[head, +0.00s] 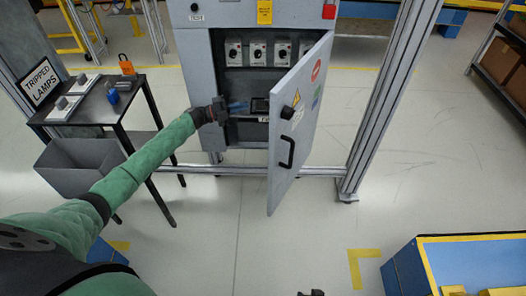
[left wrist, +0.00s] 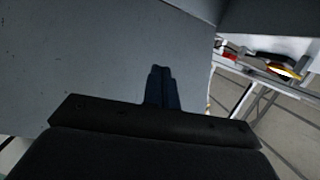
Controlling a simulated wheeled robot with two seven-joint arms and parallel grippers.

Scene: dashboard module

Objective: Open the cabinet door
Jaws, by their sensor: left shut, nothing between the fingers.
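The grey cabinet (head: 198,60) stands at the centre of the head view with its door (head: 308,105) swung part way open to the right. The door's outer face carries a black handle (head: 287,152), a round black knob (head: 287,112) and warning stickers. My left gripper (head: 240,106) is at the cabinet opening, left of the door, with its fingers pointing right. In the left wrist view its fingers (left wrist: 161,88) are together and empty before a grey panel. Whether they touch it I cannot tell.
Several switch units (head: 257,52) sit inside the cabinet. A metal post (head: 385,100) stands right of the door. A black table (head: 95,105) with a "TRIPPED LAMPS" sign (head: 40,82) and a grey bin (head: 80,165) stand at left. The floor in front of the door is clear.

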